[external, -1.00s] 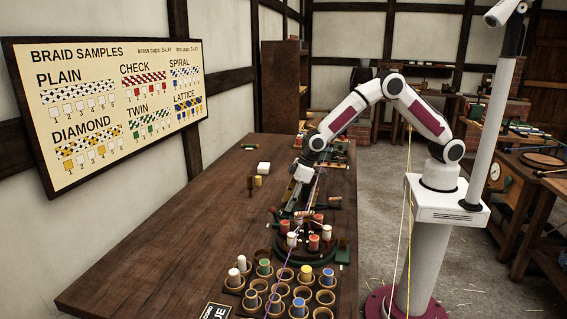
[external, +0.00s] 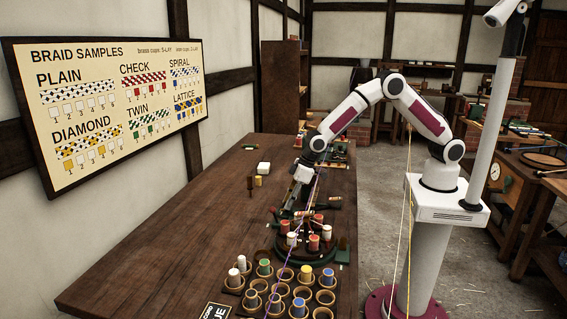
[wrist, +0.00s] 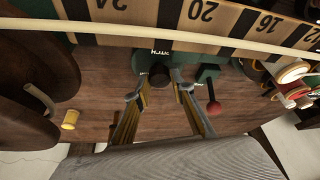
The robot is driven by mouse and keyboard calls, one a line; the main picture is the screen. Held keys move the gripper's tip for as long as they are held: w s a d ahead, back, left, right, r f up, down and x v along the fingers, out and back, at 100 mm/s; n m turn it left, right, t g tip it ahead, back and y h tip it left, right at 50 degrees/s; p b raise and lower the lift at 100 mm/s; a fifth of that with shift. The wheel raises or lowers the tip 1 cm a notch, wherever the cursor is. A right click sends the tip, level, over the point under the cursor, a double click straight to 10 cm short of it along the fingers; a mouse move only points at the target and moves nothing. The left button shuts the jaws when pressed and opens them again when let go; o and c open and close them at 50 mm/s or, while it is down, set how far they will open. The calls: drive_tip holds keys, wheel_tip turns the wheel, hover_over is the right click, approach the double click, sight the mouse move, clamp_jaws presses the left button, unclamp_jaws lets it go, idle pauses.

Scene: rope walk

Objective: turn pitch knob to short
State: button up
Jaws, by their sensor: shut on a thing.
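The pitch knob (wrist: 160,77) is a small dark round post on a green base in the wrist view, below an upside-down white label. My gripper (wrist: 160,84) has its two fingertips on either side of the knob and is shut on it. Small white marks lie by the knob, too small to read, so its setting cannot be told. In the external view my gripper (external: 288,211) is low over the bench, just behind the round braiding stand; the knob cannot be made out there.
A red-ball lever (wrist: 213,106) stands close to the right of the knob. A numbered scale strip (wrist: 200,14) and a pale cord (wrist: 170,47) cross above it. In the external view, a rack of bobbins (external: 280,296) stands in front; the bench's left side (external: 190,235) is clear.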

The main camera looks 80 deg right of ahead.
drive_tip(key=shift+m+h, duration=0.4)
drive_tip(key=shift+m, duration=0.4)
drive_tip(key=shift+a+f+m+h, duration=0.15)
drive_tip(key=shift+m+h, duration=0.35)
drive_tip(key=shift+m, duration=0.9)
drive_tip(key=shift+m+h, duration=0.6)
drive_tip(key=shift+m, duration=1.5)
drive_tip(key=o, duration=1.1)
drive_tip(key=shift+a+r, duration=0.1)
drive_tip(key=shift+r, duration=0.1)
